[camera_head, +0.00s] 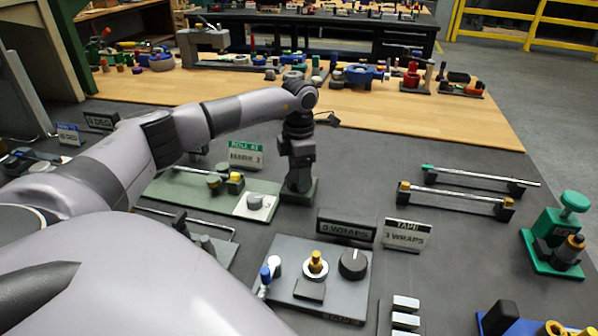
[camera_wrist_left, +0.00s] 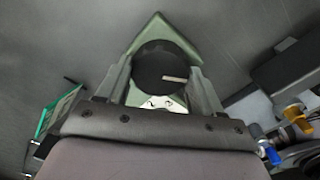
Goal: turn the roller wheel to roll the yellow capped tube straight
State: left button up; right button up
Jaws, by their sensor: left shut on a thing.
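My left gripper (camera_head: 297,180) reaches down over a small green base (camera_head: 312,192). In the left wrist view my left gripper (camera_wrist_left: 163,88) has its fingers either side of a round black roller wheel (camera_wrist_left: 158,65) with a pale mark pointing right, and is shut on it. The wheel sits on a green base (camera_wrist_left: 155,28); in the head view the gripper hides the wheel. A green board (camera_head: 168,188) left of the gripper carries a thin tube with yellow parts (camera_head: 236,178) near its right end. The tube's exact alignment is too small to tell. My right gripper is not in view.
A sign reading "ROLL AT MARK 3" (camera_head: 245,154) stands behind the board. A grey panel with a black knob (camera_head: 353,263) lies in front. A rack with a yellow-ended tube (camera_head: 452,197) and a green device (camera_head: 560,240) stand right. My left arm covers the left side.

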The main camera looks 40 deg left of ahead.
pick_arm(q)
jog(key=m, duration=0.7)
jog(key=shift+r+b, duration=0.1)
jog(key=shift+b, duration=0.2)
jog(key=m, duration=0.8)
jog(key=shift+m+b, duration=0.3)
jog(key=shift+b, duration=0.05)
jog(key=m, duration=0.3)
jog(key=shift+a+m, duration=0.1)
jog(key=shift+m, duration=0.2)
jog(key=m, duration=0.3)
jog(key=shift+m+b, duration=0.3)
jog(key=m, duration=0.3)
jog(key=shift+w+r, duration=0.1)
jog(key=shift+m, duration=2.2)
